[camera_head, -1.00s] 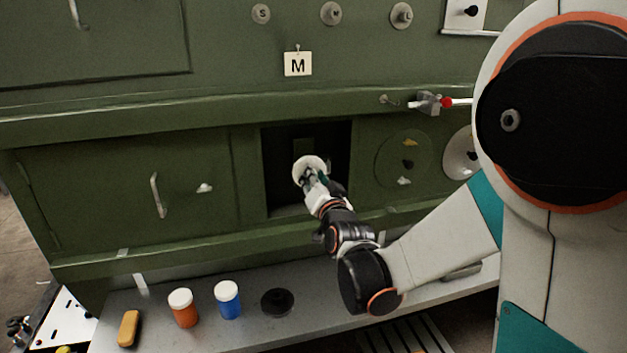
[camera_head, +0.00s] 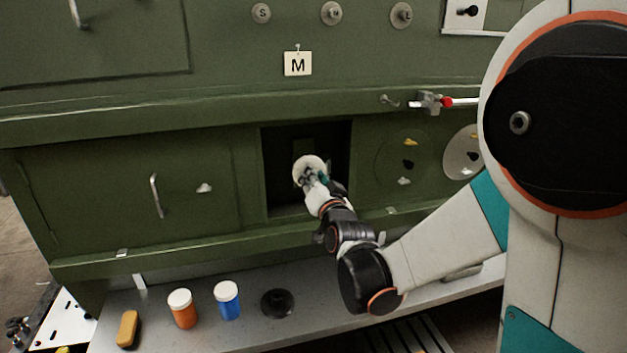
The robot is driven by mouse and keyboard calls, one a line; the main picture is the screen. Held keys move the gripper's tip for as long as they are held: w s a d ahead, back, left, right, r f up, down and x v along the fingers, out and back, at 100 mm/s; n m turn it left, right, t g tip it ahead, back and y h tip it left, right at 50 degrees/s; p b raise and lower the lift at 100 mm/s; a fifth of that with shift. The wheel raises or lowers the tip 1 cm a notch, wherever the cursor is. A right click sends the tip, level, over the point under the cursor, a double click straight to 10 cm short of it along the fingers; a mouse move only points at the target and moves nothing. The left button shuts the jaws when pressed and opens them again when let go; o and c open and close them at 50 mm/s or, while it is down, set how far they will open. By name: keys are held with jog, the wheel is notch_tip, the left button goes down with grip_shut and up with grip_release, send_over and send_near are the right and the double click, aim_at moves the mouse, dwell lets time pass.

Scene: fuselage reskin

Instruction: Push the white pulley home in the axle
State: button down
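The white pulley (camera_head: 306,163) is a pale disc inside the dark square opening (camera_head: 276,150) in the green fuselage panel. My gripper (camera_head: 312,174) is at the front face of the pulley, overlapping its lower right part. The fingers are small and partly lost against the disc, so I cannot tell whether they are spread, closed, or gripping it. The axle is hidden behind the pulley and gripper, and I cannot see how far on it the pulley sits.
Below, a grey shelf (camera_head: 255,335) holds an orange jar (camera_head: 183,312), a blue jar (camera_head: 228,303), a black disc (camera_head: 277,303) and a yellow block (camera_head: 128,328). A red-tipped lever (camera_head: 447,102) sticks out at upper right.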

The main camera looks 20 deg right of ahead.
jog(key=shift+w+b, duration=0.35)
jog(key=shift+w, duration=1.9)
jog(key=c, duration=1.2)
grip_release()
jog(key=shift+c, duration=0.2)
jog(key=shift+s, duration=0.1)
jog(key=s, duration=0.5)
jog(key=s+f+n+g+b, duration=0.1)
jog(key=s+f+n+g, duration=0.1)
jog(key=s, duration=0.9)
jog(key=s+f+n+g+b, duration=0.1)
jog(key=s+f+g, duration=0.4)
jog(key=s, duration=0.6)
jog(key=s+f+n+g+b, duration=0.2)
jog(key=s+f+n+g, duration=0.1)
jog(key=s, duration=0.8)
jog(key=shift+f+n+g, duration=0.4)
jog(key=shift+f+g, duration=0.1)
jog(key=shift+f, duration=0.4)
